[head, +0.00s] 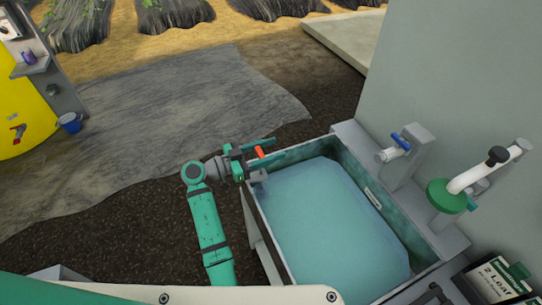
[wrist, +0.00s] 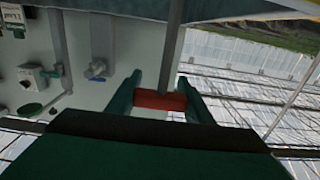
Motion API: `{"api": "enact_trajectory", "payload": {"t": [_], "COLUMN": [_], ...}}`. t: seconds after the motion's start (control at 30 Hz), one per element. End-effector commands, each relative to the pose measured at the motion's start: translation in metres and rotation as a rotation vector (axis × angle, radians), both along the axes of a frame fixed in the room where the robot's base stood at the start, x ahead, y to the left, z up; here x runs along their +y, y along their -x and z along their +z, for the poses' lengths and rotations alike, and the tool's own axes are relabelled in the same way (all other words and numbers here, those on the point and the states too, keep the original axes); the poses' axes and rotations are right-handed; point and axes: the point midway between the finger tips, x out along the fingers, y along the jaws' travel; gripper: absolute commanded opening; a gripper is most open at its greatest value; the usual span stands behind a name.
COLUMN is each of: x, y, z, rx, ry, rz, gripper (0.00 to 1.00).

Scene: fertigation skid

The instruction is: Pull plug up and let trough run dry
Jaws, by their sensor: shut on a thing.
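The trough (head: 414,236) is a grey-green open basin at the lower right of the head view. Pale blue water (head: 325,220) covers its floor. My gripper (head: 257,149) is over the trough's far left corner. In the wrist view my gripper (wrist: 160,80) is shut on a red handle (wrist: 160,101), with one green finger on each side. A grey rod (wrist: 174,60) runs from this handle. The red handle (head: 260,152) also shows at the fingers in the head view. It appears to be the plug's handle; the plug's lower end and the drain cannot be made out.
A blue-handled tap (head: 400,141) and a white spout with a green collar (head: 445,195) stand along the trough's right side by a grey wall (head: 455,70). A labelled container (head: 500,280) is at lower right. Open ground lies left.

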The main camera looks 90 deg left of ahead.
Motion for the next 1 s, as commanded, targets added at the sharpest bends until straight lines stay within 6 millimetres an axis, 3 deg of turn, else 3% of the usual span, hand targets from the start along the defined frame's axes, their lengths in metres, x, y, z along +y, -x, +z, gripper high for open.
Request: {"api": "enact_trajectory", "payload": {"t": [0.1,0.33,0.37,0.43,0.77,1.0], "x": [0.001,0.001,0.001,0.001,0.000,-0.011], "y": [0.000,0.001,0.001,0.001,0.002,0.028], "z": [0.010,0.011,0.011,0.011,0.010,0.010], "rx": [-0.001,-0.002,-0.002,-0.002,-0.002,-0.002], "ry": [-0.002,-0.002,-0.002,-0.002,-0.001,-0.001], "rz": [0.002,0.004,0.004,0.004,0.002,0.005], "gripper": [0.06,0.06,0.49,0.66,0.66,0.66]}}
